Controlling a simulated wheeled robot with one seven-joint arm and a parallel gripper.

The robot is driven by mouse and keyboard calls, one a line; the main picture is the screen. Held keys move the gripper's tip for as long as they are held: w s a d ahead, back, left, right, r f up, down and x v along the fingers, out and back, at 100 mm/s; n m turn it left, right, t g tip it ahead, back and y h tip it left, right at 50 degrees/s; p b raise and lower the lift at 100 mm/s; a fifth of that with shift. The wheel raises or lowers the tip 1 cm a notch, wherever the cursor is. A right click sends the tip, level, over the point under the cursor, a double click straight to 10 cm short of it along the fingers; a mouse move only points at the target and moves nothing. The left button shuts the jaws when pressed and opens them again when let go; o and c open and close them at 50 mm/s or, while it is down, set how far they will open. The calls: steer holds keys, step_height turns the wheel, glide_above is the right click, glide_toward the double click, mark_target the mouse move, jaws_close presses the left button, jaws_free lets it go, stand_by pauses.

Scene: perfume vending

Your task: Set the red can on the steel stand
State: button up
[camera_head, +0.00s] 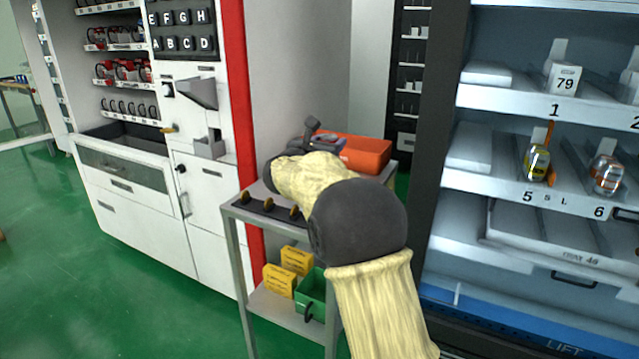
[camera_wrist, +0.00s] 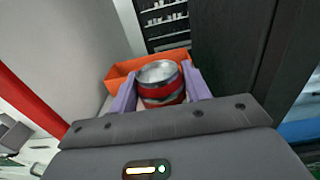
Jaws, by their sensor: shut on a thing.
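The red can (camera_wrist: 161,92), with a silver top, stands between the two purple fingers of my gripper (camera_wrist: 158,80) in the wrist view. The gripper is shut on its sides. In the head view my gripper (camera_head: 328,142) is mostly hidden behind my arm, over the grey steel stand (camera_head: 239,213), and the can is not visible. The can appears upright in the wrist view. Whether its base touches the stand top cannot be told.
An orange bin (camera_head: 366,153) is at the back of the stand, just behind the can. A dark strip with brass pieces (camera_head: 268,206) lies along the front. Yellow boxes (camera_head: 280,280) and a green bin (camera_head: 311,292) sit on the lower shelf. Vending machines flank the stand.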

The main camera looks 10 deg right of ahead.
steer(key=f, duration=0.2)
steer(key=f+b, duration=0.1)
steer(key=f, duration=0.1)
steer(key=shift+d+f, duration=0.1)
steer(key=shift+d, duration=0.3)
steer(key=shift+f, duration=0.35)
steer(key=shift+a+b, duration=0.1)
steer(key=shift+b, duration=0.2)
step_height(320, 180, down, 5)
steer(key=shift+f+b, duration=0.1)
steer(key=shift+b, duration=0.75)
steer(key=o, duration=1.1)
steer(key=shift+c, duration=0.2)
